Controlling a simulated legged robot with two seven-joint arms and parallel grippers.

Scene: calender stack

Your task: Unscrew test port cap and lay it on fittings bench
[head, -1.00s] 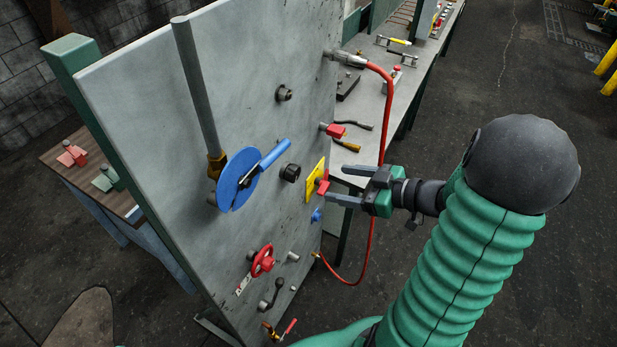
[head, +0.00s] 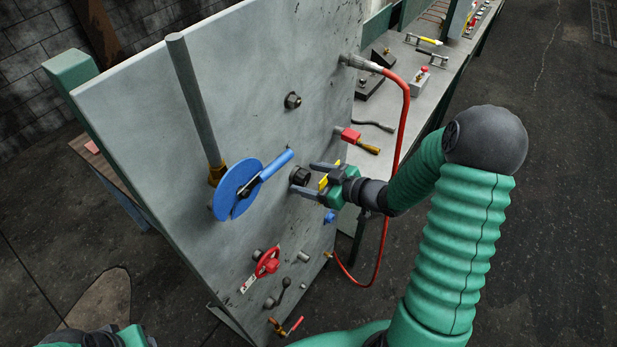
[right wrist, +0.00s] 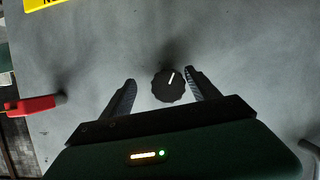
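The black ribbed cap (head: 300,175) sits on the grey upright panel (head: 245,95), right of the blue disc. In the right wrist view, the cap (right wrist: 168,86) shows a white line and lies between my fingers, nearer the right one. My right gripper (head: 302,177) is open around the cap in the head view; its fingers (right wrist: 160,78) show a gap on the left, and contact on the right is unclear. Part of my left arm shows at the bottom left of the head view, its fingers out of frame. I cannot tell which bench is the fittings bench.
A blue disc with a handle (head: 238,190) is left of the cap. A red handwheel (head: 267,263) is lower down. A red hose (head: 402,125) hangs behind my right arm. A grey bench (head: 400,95) with fittings stands behind; a wood-topped bench (head: 110,172) is at left.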

